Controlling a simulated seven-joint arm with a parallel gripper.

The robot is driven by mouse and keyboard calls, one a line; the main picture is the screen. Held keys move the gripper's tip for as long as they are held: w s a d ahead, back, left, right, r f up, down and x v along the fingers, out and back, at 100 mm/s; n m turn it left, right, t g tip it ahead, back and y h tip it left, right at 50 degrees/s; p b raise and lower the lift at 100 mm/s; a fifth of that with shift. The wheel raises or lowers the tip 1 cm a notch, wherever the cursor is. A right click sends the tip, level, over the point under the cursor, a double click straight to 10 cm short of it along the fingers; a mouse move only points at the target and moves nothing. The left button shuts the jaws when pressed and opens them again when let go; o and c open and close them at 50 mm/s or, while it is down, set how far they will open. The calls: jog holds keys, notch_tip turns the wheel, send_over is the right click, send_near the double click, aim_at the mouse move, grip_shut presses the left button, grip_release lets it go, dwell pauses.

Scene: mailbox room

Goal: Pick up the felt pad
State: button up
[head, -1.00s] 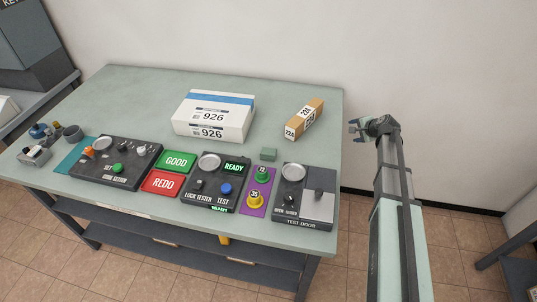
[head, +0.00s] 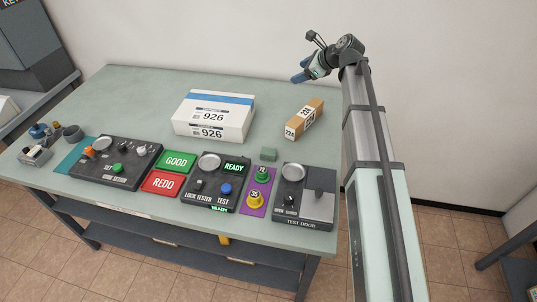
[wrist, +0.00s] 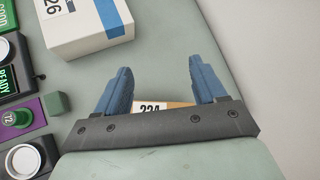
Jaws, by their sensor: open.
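My gripper (head: 300,77) is above the table's far right part, beyond the brown box and well away from the pad. In the wrist view my gripper (wrist: 160,66) has its two blue fingers wide apart, with nothing between the tips but bare table.
A brown box marked 224 (head: 304,119) lies beneath my gripper's side of the table. A white box marked 926 (head: 213,116) stands left of it. The test door panel (head: 303,195), lock tester (head: 216,183) and knobs line the front. The table's back right is bare.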

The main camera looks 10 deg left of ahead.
jog(key=s+a+f+n+g+h, duration=0.1)
jog(key=s+a+f+g+h, duration=0.2)
jog(key=s, duration=0.8)
jog(key=g+h, duration=0.2)
send_near(269, 151)
jog(key=shift+n, duration=0.3)
jog(key=shift+x, duration=4.85)
jog(key=c, duration=1)
